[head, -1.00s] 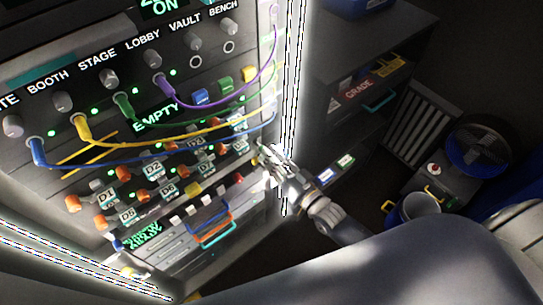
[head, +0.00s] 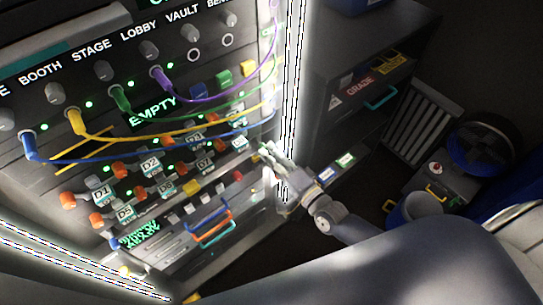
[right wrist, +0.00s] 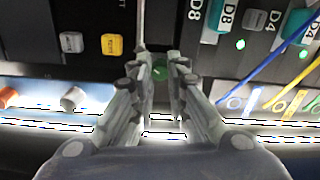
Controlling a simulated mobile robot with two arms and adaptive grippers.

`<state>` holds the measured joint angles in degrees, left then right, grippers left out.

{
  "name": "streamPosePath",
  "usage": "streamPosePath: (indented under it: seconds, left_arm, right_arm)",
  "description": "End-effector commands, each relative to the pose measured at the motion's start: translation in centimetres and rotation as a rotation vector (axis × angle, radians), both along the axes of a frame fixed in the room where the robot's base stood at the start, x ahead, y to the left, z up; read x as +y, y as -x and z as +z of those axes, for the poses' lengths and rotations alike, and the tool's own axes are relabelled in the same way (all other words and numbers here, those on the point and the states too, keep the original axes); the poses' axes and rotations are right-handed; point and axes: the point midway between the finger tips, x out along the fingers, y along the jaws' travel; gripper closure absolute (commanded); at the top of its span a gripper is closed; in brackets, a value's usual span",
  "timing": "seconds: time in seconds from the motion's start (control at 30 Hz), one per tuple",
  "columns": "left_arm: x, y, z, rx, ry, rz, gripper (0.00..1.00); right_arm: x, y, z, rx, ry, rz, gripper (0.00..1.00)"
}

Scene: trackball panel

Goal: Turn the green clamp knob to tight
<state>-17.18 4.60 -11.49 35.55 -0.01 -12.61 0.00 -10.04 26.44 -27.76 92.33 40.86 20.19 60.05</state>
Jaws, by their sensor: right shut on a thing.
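The green clamp knob (right wrist: 160,70) shows in the right wrist view as a small dark green patch between my fingertips, mostly covered by them. My right gripper (right wrist: 162,75) is shut on it, one finger on each side. In the head view my right gripper (head: 266,153) is at the right edge of the panel (head: 232,163), low beside the bright strip. The knob is hidden by the fingers there, and its turn cannot be read. My left gripper is not in view.
Blue, yellow, green and purple cables (head: 190,141) droop across the panel above my right gripper. A bright vertical light strip (head: 292,80) stands beside it. A dark cabinet (head: 335,75) and a grey-blue bucket (head: 418,207) are to the right.

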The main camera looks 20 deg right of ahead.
Motion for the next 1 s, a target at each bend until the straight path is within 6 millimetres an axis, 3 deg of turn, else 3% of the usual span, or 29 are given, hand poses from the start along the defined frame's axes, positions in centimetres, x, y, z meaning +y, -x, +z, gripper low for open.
streamPosePath:
  seconds: [0.6, 1.0]
  left_arm:
    - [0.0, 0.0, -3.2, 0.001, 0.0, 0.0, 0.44]
    - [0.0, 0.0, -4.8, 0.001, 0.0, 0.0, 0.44]
  right_arm:
    - [0.1, 0.1, -0.4, 0.202, -0.545, 0.003, 1.0]
    - [0.1, 0.1, -0.3, 0.298, -0.808, 0.002, 1.0]
